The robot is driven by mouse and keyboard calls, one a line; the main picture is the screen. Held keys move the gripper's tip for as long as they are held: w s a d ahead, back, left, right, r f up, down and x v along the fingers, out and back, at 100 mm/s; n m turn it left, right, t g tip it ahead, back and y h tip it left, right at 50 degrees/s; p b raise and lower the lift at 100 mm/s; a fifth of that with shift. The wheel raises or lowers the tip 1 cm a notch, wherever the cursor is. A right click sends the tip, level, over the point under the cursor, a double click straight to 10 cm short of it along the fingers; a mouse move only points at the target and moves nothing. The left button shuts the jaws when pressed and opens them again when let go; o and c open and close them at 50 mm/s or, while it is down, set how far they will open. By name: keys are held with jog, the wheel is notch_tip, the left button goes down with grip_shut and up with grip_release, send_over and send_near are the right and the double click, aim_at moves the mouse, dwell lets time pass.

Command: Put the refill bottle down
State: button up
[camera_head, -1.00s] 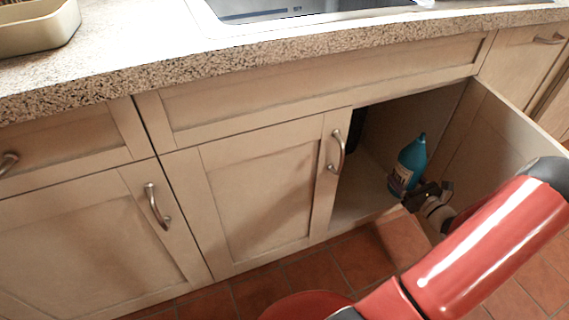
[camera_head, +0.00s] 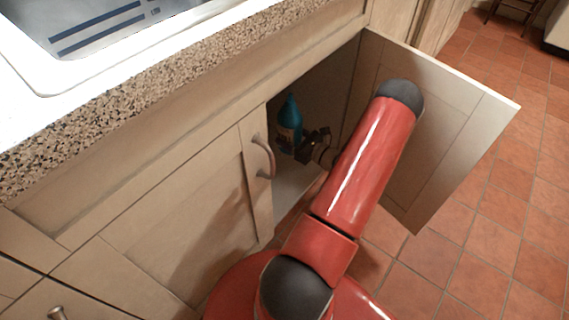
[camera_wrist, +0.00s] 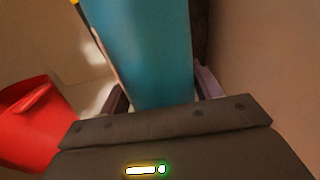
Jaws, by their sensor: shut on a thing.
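The refill bottle (camera_head: 289,122) is teal with a dark label low on its side. It stands upright, or nearly so, inside the open cabinet under the sink. My gripper (camera_head: 301,150) reaches in from the right and is shut on the bottle's lower part. In the wrist view the teal bottle (camera_wrist: 145,50) fills the middle, between the two fingers of my gripper (camera_wrist: 160,95). Whether the bottle's base touches the cabinet floor (camera_head: 290,192) cannot be told.
The cabinet's right door (camera_head: 440,130) stands wide open beside my arm. The left door (camera_head: 185,220) is closed. A red object (camera_wrist: 30,120) shows at the left in the wrist view. The speckled counter edge (camera_head: 150,95) runs above. Open tiled floor (camera_head: 490,230) lies to the right.

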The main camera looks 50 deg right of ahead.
notch_tip(320, 180, down, 14)
jog(key=shift+r+b, duration=0.2)
jog(key=shift+b, duration=0.45)
jog(key=shift+f, duration=0.15)
jog(key=o, duration=1.2)
jog(key=shift+o, duration=0.2)
jog(key=shift+r, duration=0.2)
jog(key=s, duration=1.2)
jog(key=shift+d, duration=0.45)
jog(key=shift+f, duration=0.1)
